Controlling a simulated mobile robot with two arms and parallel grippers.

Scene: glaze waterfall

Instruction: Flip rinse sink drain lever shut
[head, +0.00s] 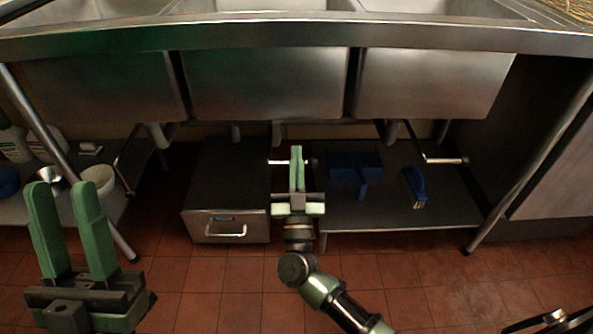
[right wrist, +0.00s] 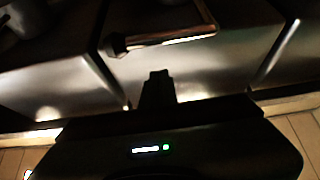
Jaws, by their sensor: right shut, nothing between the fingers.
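Three steel sink basins hang in a row in the head view, each with a drain lever below. The middle basin (head: 265,85) has a thin metal lever (head: 278,162), partly hidden behind my right gripper (head: 296,150). In the right wrist view that bent lever (right wrist: 170,40) ends in a dark knob, above and beyond the fingertips (right wrist: 158,75). My right gripper is shut and empty, fingers pointing at the lever; I cannot tell if they touch. My left gripper (head: 62,187) is open and empty at the lower left. Which basin is the rinse sink is not marked.
A left lever (head: 124,170) and a right lever (head: 445,160) hang under the outer basins. A box with a handle (head: 227,205) stands left of my right gripper. Blue items (head: 355,165) and a blue brush (head: 414,185) lie on the low shelf (head: 400,215). Table legs slope at both sides.

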